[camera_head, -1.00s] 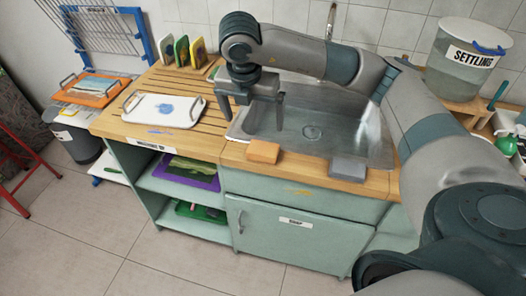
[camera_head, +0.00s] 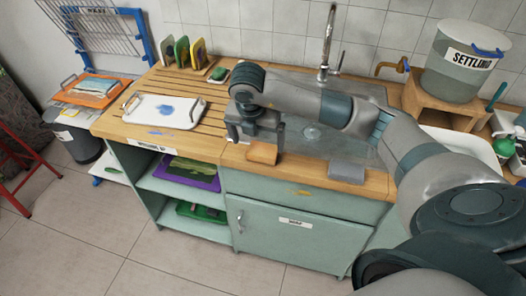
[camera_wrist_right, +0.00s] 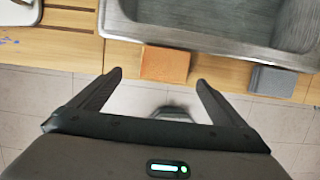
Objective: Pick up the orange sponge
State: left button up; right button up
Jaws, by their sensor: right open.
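The orange sponge (camera_head: 262,153) lies on the wooden counter edge in front of the sink. It also shows in the right wrist view (camera_wrist_right: 165,64), between and beyond my fingertips. My right gripper (camera_head: 256,143) is open and empty, with its fingers pointing down close to the sponge. In the right wrist view its two fingers (camera_wrist_right: 160,76) are spread wider than the sponge, and the sponge does not appear held. I cannot tell the exact height of the fingertips above the counter. My left gripper is not in view.
A grey sponge-like block (camera_head: 347,170) lies to the right on the same edge. The metal sink (camera_head: 310,133) is behind. A white tray (camera_head: 163,111) rests on the slatted board at left. A bucket marked SETTLING (camera_head: 462,62) stands at the back right.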

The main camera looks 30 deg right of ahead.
aim_at(263, 150)
jog(key=shift+w+d+f, duration=0.15)
jog(key=shift+d+f, duration=0.05)
jog(key=shift+f, duration=0.5)
jog(key=shift+d+f+p, duration=0.4)
jog(key=shift+f+p, duration=0.1)
jog(key=shift+p, duration=0.3)
jog(key=x, duration=0.1)
jog(key=p+x, duration=0.1)
jog(key=x, duration=0.1)
jog(key=shift+d, duration=0.3)
jog(key=shift+w+f+p, duration=0.15)
jog(key=shift+f+p, duration=0.15)
jog(key=shift+f, duration=0.15)
jog(key=c, duration=1.1)
